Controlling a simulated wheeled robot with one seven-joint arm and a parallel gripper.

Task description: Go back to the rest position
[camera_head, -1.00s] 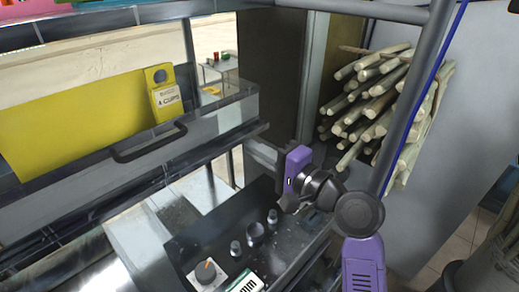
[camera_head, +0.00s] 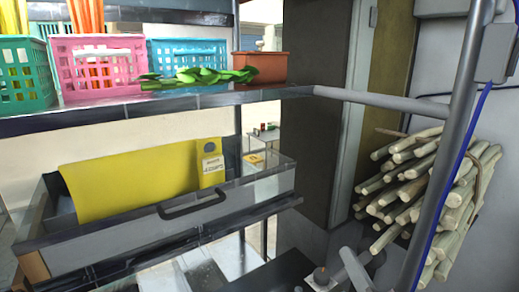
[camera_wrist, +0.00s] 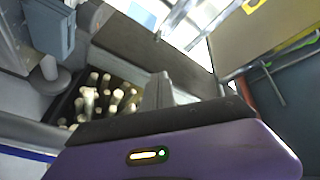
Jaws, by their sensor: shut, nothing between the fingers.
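My gripper (camera_wrist: 163,88) shows in the wrist view as a purple body with a small lit indicator at the bottom and grey finger parts rising near the middle. It is shut, with nothing held between the fingers. Sugarcane stalks (camera_wrist: 105,100) show behind it to the left, apart from it. In the head view the purple body is not visible. Only small grey and dark parts show at the bottom edge, and I cannot tell which are mine.
The head view shows a sugarcane bundle (camera_head: 420,195) at right behind a grey post (camera_head: 452,130). A metal drawer with a handle (camera_head: 195,205) and yellow cloth (camera_head: 130,182) is at left. Above, a shelf holds a pink basket (camera_head: 100,68), a teal basket (camera_head: 22,75) and a brown planter (camera_head: 262,68).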

